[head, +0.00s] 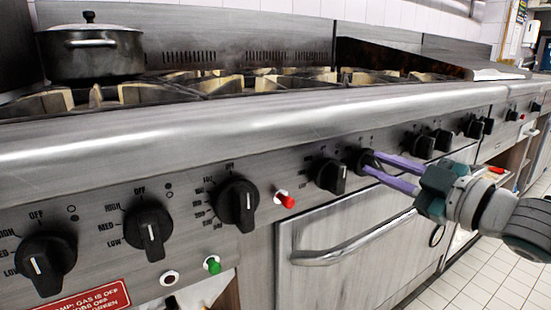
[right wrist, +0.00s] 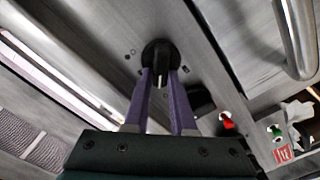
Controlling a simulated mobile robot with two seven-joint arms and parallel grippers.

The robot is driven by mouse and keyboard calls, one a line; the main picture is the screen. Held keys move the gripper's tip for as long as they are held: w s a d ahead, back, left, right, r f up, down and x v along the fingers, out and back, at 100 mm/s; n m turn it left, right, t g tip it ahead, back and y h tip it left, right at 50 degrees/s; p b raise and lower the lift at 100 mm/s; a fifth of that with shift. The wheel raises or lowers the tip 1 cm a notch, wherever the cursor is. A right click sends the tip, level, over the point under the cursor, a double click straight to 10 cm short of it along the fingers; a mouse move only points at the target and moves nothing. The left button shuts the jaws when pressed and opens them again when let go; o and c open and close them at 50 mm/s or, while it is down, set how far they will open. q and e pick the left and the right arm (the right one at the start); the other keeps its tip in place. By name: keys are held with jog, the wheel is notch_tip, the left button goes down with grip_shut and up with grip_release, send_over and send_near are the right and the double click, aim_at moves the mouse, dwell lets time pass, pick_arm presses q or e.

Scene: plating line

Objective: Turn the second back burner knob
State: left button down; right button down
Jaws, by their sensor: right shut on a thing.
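A row of black knobs runs along the steel front panel of the range (head: 270,165). My right gripper (head: 369,161) comes in from the right in the head view, and its two purple fingers are closed on one black knob (head: 367,154). In the right wrist view this knob (right wrist: 160,53) sits between the fingertips (right wrist: 161,75), with a light pointer mark on its face. The fingers partly hide the knob in the head view. Another black knob (head: 331,176) is just to its left, its pointer straight down. My left gripper is not in view.
An oven door handle (head: 350,240) juts out below the held knob. A red button (head: 285,199) and a green button (head: 212,265) are on the panel to the left. A lidded pot (head: 90,52) stands on the burners. More knobs (head: 424,146) lie to the right.

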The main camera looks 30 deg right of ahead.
dwell(0.3)
jog(key=c, duration=0.7)
grip_release()
jog(key=shift+c, duration=0.2)
jog(key=shift+s, duration=0.1)
jog(key=shift+s, duration=0.35)
jog(key=s+p, duration=0.3)
jog(key=s, duration=0.6)
jog(key=shift+d, duration=0.4)
jog(key=shift+r, duration=0.1)
